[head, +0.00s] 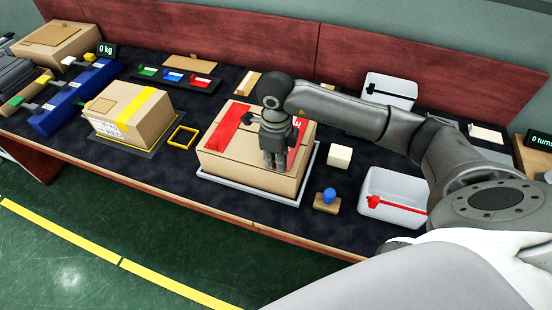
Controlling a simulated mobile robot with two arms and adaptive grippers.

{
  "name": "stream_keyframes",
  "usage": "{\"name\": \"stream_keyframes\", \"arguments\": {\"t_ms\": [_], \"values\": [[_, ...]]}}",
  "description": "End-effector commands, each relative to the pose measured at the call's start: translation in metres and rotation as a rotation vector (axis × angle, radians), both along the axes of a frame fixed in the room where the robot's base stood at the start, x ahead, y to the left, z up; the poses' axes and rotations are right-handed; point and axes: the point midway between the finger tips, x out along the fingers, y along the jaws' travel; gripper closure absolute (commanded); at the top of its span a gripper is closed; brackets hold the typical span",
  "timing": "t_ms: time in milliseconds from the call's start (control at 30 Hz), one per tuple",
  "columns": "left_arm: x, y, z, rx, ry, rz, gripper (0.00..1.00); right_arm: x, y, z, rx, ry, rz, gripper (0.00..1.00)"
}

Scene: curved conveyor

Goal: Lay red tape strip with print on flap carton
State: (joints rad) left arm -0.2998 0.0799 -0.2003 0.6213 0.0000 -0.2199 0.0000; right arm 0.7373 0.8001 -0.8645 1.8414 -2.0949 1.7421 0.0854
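The flap carton (226,166) is a tan box sitting in a white tray (249,190) near the middle of the table. A red strip (224,132) lies on the left of its top. More red (295,152) shows on the right of the top, with a small white mark that may be print; my gripper partly hides it. My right gripper (276,163) points down over the front right of the carton top. Its fingers look close together, but I cannot tell whether they hold anything or touch the carton. My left gripper is out of view.
A yellow-taped carton (130,115) and a yellow frame (183,137) are to the left. A white bin with a red item (393,200), a cream block (339,156) and a blue-knobbed stamp (328,200) are to the right. Small colored items (173,77) stand behind.

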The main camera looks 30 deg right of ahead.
Motion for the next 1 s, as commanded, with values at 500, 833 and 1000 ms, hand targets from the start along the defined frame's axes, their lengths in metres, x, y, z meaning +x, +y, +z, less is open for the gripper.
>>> {"name": "stream_keyframes", "arguments": {"t_ms": [500, 833, 1000], "values": [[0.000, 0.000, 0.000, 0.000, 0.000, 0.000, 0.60, 0.000, 0.000, 0.000, 0.001, -0.001, 0.000, 0.70], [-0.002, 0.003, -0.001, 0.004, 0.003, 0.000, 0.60, 0.001, 0.000, 0.003, 0.001, -0.002, 0.000, 0.70], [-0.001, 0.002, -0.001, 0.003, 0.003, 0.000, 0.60, 0.002, 0.000, 0.026, 0.001, -0.006, -0.001, 0.70]]}}
